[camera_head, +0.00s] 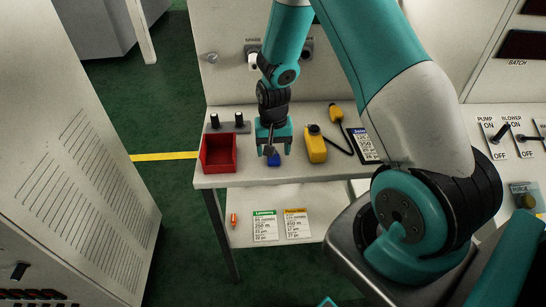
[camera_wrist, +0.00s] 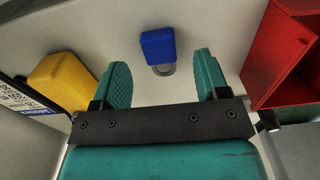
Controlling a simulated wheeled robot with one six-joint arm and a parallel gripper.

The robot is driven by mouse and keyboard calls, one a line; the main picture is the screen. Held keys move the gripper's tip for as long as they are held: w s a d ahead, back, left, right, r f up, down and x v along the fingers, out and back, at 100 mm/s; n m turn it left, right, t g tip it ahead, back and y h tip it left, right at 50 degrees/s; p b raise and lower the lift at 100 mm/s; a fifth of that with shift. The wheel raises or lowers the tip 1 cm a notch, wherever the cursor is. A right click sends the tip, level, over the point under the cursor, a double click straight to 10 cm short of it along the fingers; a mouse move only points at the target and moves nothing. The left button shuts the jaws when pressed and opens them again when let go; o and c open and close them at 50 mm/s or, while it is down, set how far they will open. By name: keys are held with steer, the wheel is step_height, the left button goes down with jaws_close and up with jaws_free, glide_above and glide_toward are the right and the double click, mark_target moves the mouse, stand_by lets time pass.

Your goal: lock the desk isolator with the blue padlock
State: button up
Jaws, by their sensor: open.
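The blue padlock (camera_head: 274,160) lies on the white bench near its front edge. In the wrist view the padlock (camera_wrist: 158,46) shows its blue body and part of a grey shackle, ahead of and between the fingertips. My gripper (camera_head: 273,150) points down over the padlock with its teal fingers apart. In the wrist view my gripper (camera_wrist: 163,72) is open and nothing is between its fingers. I cannot tell for certain which fitting is the desk isolator.
A lower shelf (camera_head: 245,232) holds two cards. A grey cabinet (camera_head: 75,120) stands at the left.

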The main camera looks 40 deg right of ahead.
mark_target(273, 158)
steer(key=shift+f, duration=1.6)
steer(key=shift+c, duration=0.2)
steer(key=c, duration=1)
steer(key=shift+r, duration=0.15)
